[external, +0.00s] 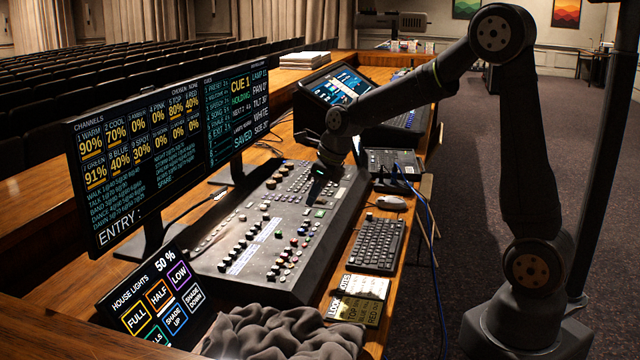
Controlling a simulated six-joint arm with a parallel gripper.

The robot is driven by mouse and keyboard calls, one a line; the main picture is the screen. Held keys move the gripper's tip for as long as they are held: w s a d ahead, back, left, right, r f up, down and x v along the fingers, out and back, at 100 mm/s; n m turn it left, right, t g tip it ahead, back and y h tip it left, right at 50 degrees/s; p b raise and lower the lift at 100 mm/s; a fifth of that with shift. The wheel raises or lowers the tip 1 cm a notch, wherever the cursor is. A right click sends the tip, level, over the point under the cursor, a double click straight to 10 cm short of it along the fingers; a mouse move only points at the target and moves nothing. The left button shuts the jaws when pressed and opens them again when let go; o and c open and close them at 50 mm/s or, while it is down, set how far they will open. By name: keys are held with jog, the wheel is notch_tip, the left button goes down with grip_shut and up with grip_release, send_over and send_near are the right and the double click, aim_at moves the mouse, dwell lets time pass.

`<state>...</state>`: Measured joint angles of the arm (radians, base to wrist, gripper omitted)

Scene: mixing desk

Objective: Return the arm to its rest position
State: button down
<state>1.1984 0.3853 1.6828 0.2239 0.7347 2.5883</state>
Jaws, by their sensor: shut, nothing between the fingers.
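My arm rises from its base on the floor at the right and reaches left over the desk. My gripper (314,198) points down at the far right part of the mixing console (215,262). It is shut, with nothing visible held in it. Its tips are at or just above the console's buttons; I cannot tell whether they touch. The console is a dark slanted panel with several knobs and coloured buttons.
Two monitors (140,150) stand behind the console. A touch panel (158,305) and grey cloth (280,335) are in front. A keyboard (377,246), mouse (391,203) and notes (362,287) lie to the right. A tilted screen (338,85) stands beyond.

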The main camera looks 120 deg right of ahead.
send_near(303, 240)
jog(key=w+d+f, duration=0.2)
jog(key=f, duration=0.1)
jog(key=w+d+f, duration=0.1)
jog(key=shift+f, duration=0.2)
jog(key=shift+s+a+f, duration=0.55)
jog(key=shift+s+a, duration=0.1)
jog(key=shift+s, duration=0.05)
jog(key=shift+s+a, duration=0.1)
jog(key=shift+r, duration=0.1)
